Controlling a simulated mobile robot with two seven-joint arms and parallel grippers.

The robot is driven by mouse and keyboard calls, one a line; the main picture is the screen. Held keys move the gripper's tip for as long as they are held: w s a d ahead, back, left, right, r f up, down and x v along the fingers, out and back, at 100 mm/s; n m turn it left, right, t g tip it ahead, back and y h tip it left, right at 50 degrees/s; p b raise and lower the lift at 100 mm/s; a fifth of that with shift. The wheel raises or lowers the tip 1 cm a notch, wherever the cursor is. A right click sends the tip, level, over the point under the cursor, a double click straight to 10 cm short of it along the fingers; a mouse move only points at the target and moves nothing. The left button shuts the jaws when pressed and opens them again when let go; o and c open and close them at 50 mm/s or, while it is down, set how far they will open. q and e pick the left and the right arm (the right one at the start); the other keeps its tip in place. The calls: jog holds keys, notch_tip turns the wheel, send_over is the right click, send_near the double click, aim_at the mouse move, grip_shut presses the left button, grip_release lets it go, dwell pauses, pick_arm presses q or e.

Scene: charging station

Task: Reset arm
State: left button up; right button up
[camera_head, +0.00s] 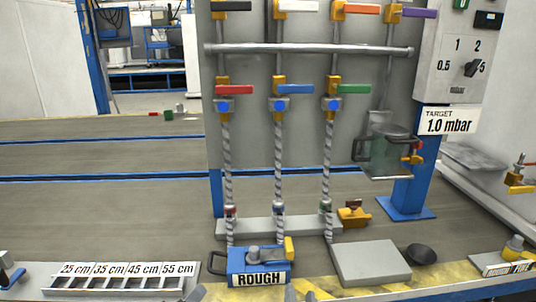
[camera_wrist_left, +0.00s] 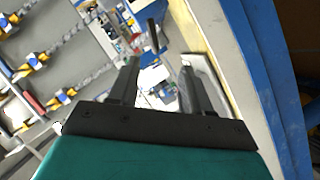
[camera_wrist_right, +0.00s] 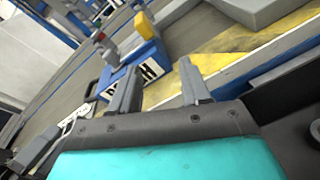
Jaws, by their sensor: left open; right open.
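My left gripper (camera_wrist_left: 158,68) shows in the left wrist view with its two dark fingers apart and nothing between them. My right gripper (camera_wrist_right: 159,68) shows in the right wrist view, also with its fingers apart and empty. Beyond the right fingers lies the blue box marked ROUGH (camera_head: 258,262), which also shows in the right wrist view (camera_wrist_right: 130,66); I see no contact with it. Beyond the left fingers is a cluttered, tilted background too small to make out. I cannot clearly make out either gripper in the head view.
A grey panel (camera_head: 255,140) carries valves with coloured handles and braided hoses hanging down (camera_head: 278,160). A glass vessel (camera_head: 390,152) hangs at its right, by the TARGET 1.0 mbar sign (camera_head: 449,122). A length-labelled rack (camera_head: 120,282) and grey block (camera_head: 370,263) stand in front.

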pick_arm(q)
jog(key=s+d+m+g, duration=0.35)
jog(key=s+m, duration=0.65)
jog(key=s, duration=0.9)
pick_arm(e)
jog(key=s+d+f+m+g+y, duration=0.1)
jog(key=s+d+m+g, duration=0.2)
jog(key=s+m, duration=0.9)
jog(key=s+d+m+g+y, duration=0.1)
jog(key=s+d+m+g, duration=0.15)
jog(key=s+m, duration=0.9)
pick_arm(q)
jog(key=s+a+r+y+p, duration=0.1)
jog(key=s+a+r+p, duration=0.1)
jog(key=r+p, duration=1.1)
jog(key=shift+a+r+y+p, duration=0.15)
jog(key=shift+a+y+p, duration=0.4)
jog(key=shift+p, duration=2.65)
pick_arm(e)
jog(key=w+d+r+m, duration=0.1)
jog(key=d+r+m, duration=0.1)
jog(key=r, duration=0.5)
jog(key=w+d+r+m, duration=0.1)
jog(key=d+r+m, duration=0.1)
jog(key=r, duration=0.4)
jog(key=shift+d+r+m+h, duration=0.3)
jog(key=shift+d+r+m, duration=0.1)
jog(key=shift+m, duration=0.25)
pick_arm(q)
jog(key=shift+s+a, duration=0.1)
